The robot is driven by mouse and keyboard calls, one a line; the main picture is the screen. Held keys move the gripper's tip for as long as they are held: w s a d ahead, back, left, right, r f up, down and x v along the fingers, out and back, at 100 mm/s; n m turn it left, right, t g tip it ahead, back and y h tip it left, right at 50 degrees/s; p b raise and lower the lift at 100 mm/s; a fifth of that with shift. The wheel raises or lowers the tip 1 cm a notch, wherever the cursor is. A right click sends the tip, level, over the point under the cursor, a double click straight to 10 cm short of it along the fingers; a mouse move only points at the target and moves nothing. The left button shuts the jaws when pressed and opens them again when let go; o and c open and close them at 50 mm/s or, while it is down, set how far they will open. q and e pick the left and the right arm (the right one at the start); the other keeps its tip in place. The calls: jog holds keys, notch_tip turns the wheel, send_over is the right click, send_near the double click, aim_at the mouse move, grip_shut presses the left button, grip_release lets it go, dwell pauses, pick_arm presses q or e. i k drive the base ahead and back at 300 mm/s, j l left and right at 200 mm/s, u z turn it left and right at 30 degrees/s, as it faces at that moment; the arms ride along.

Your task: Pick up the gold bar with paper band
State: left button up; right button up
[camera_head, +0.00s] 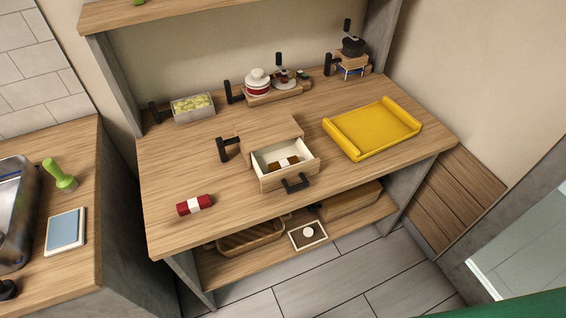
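A small brown-gold bar with a white paper band (284,163) lies inside the open drawer (289,181) of a small wooden box on the table. The drawer is pulled out toward the front, with a black handle on its front face. A red bar with a white band (194,205) lies on the table at the front left. Neither of my grippers shows in this view.
The wooden table (185,165) also bears a yellow tray (372,129) at right. A container of yellow-green pieces (193,107), a holder with lidded jars (257,85) and a dark pot (353,46) stand along the back. A shelf with trays lies below.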

aim_at(285, 163)
jog(key=j+z, duration=0.25)
jog(key=z, duration=0.15)
jog(key=j+z, duration=0.5)
jog(key=z, duration=0.25)
jog(key=k+l, duration=0.05)
